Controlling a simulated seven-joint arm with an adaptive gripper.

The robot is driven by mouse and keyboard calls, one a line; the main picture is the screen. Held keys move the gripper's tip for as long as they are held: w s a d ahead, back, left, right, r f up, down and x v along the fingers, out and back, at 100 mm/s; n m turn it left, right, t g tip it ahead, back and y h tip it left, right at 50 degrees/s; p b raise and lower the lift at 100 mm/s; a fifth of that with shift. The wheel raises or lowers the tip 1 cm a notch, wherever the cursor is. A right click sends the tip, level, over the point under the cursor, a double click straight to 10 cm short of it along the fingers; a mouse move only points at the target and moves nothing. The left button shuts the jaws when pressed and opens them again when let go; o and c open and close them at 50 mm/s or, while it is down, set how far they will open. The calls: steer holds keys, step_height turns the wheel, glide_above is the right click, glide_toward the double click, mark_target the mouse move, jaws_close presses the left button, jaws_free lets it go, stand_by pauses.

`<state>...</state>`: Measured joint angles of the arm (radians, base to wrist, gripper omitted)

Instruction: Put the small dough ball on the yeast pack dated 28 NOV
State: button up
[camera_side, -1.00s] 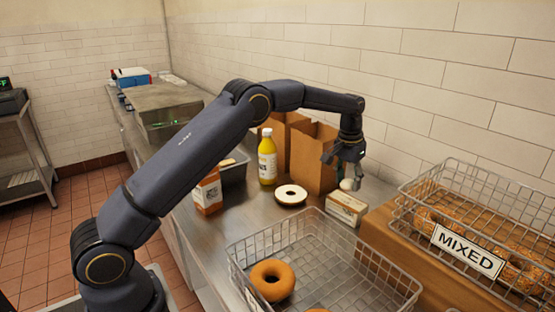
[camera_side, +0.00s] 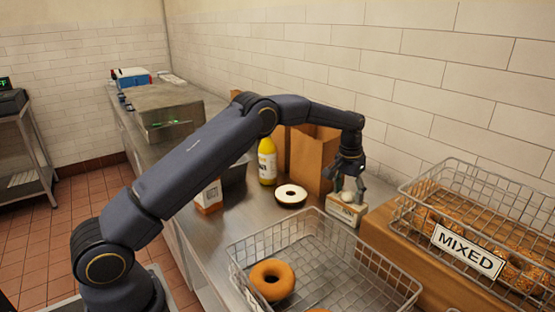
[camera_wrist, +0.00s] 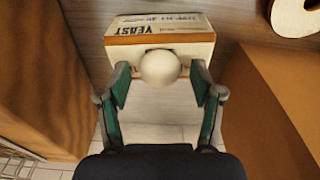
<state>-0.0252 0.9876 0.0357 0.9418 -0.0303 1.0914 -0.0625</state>
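The small pale dough ball (camera_side: 347,197) appears to rest on top of a box-shaped yeast pack (camera_side: 343,215) on the steel counter. In the wrist view, the ball (camera_wrist: 159,69) sits in front of the pack (camera_wrist: 190,47), whose label reads YEAST; the smaller print and date are not legible. My gripper (camera_side: 350,191) is low over the pack, with its fingers on either side of the ball. The wrist view shows my gripper (camera_wrist: 161,84) open, with a gap between each fingertip and the ball.
Brown paper bags (camera_side: 317,160) stand just behind the pack. A wire basket with a bagel (camera_side: 272,280) is in front, and a MIXED basket (camera_side: 468,248) is at right. A white-topped bagel (camera_side: 290,194) and a yellow bottle (camera_side: 267,161) stand left of the pack.

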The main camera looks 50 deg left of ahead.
mark_target(345, 194)
steer(key=shift+o, duration=0.2)
steer(key=s+r, duration=0.4)
steer(key=r, duration=1.3)
steer(key=s+d+r+t, duration=0.1)
steer(key=s+r, duration=0.3)
steer(key=s, duration=0.2)
steer(key=s+r+t, duration=0.1)
steer(key=s+r, duration=0.2)
steer(key=s, duration=0.4)
steer(key=s+f+t, duration=0.1)
steer(key=s+f, duration=0.2)
steer(key=s, duration=0.8)
steer(key=s+d+f+m+t, duration=0.1)
steer(key=s+f, duration=0.2)
steer(key=s, duration=0.8)
steer(key=shift+s+d+f, duration=0.15)
steer(key=shift+s+d, duration=0.1)
steer(key=shift+s, duration=0.15)
